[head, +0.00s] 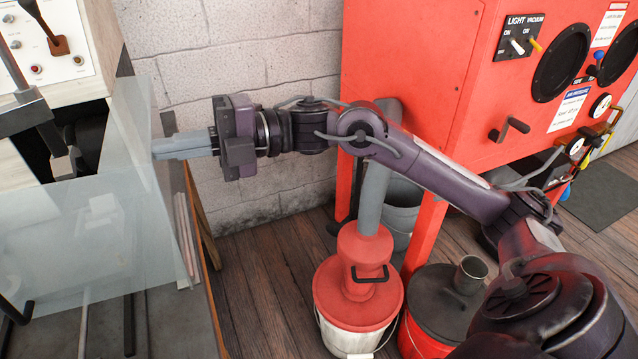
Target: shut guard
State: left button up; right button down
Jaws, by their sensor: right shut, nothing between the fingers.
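The guard (85,235) is a clear, see-through panel on the machine at the left of the head view. A narrower clear side panel (128,125) meets it at an angle. The guard stands out in front of the machine's dark opening, and the opening can be seen past its upper edge. My right gripper (155,149) reaches in from the right, its fingers shut and empty and pointing left. The fingertips are at the side panel's right edge; I cannot tell whether they touch it. My left gripper is not in view.
The machine's control panel (45,50) has a lever and buttons. A red blast cabinet (415,70) stands right, over a red-lidded bucket (340,290) and a dark-lidded red bucket (430,305). A pale block wall (270,50) is behind. Wooden floor (255,260) lies clear between machine and buckets.

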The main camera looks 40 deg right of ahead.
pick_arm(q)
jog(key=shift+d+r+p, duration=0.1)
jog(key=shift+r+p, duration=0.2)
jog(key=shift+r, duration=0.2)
pick_arm(e)
jog(key=shift+x, duration=1.2)
jog(key=shift+s+r, duration=0.1)
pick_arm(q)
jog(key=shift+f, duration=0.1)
